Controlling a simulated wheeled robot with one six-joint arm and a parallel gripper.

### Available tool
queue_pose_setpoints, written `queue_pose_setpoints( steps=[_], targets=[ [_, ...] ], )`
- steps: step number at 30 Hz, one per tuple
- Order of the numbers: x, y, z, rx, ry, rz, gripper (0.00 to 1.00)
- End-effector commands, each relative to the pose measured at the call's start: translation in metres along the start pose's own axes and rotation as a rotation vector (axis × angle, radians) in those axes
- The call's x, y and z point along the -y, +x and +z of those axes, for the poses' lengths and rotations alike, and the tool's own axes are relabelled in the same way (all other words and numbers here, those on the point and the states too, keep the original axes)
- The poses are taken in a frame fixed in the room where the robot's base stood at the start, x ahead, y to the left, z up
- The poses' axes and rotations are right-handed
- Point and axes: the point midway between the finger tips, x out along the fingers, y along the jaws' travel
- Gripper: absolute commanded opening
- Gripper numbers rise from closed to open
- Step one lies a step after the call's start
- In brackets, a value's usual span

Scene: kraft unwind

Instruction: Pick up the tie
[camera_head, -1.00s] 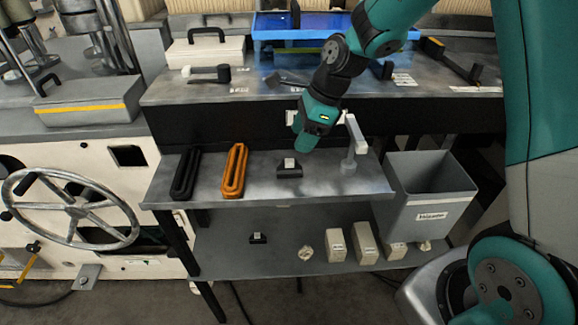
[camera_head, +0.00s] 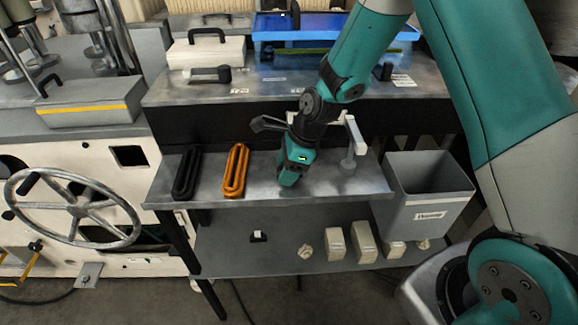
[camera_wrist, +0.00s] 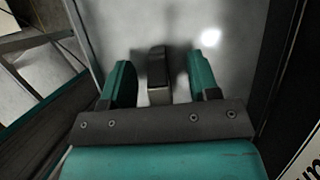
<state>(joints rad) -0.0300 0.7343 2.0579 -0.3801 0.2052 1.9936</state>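A small dark block with a pale front face (camera_wrist: 157,88), which I take to be the tie, stands on the grey metal shelf in the wrist view. My gripper (camera_wrist: 161,74) is open, with one teal finger on each side of the block and a visible gap on both sides. In the head view my gripper (camera_head: 287,182) is low over the middle shelf (camera_head: 330,187) and hides the block there. A similar small black piece with a white tag (camera_head: 258,236) lies on the lower shelf.
Black (camera_head: 186,173) and orange (camera_head: 236,171) loops lie left of my gripper. A pale upright post (camera_head: 350,150) stands close on its right. A grey bin (camera_head: 430,190) is farther right. The upper bench edge is behind. Several pale boxes stand on the lower shelf.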

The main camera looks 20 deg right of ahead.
Motion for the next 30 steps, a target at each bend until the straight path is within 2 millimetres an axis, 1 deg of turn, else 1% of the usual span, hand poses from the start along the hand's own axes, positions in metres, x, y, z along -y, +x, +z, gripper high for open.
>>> queue_pose_setpoints(
  steps=[1,6,15,20,23,26,30],
  targets=[
    [0.0,0.0,0.0,0.0,0.0,0.0,0.46],
    [0.0,0.0,0.0,0.0,0.0,0.0,0.08],
    [0.0,-0.001,0.0,0.0,0.0,0.0,0.07],
    [0.001,-0.008,0.003,0.001,-0.001,-0.002,0.07],
    [0.001,-0.021,0.009,0.001,-0.001,-0.004,0.07],
    [0.002,-0.042,0.018,0.002,-0.003,-0.006,0.07],
    [0.002,-0.084,0.035,0.004,-0.004,-0.009,0.07]
  ],
)
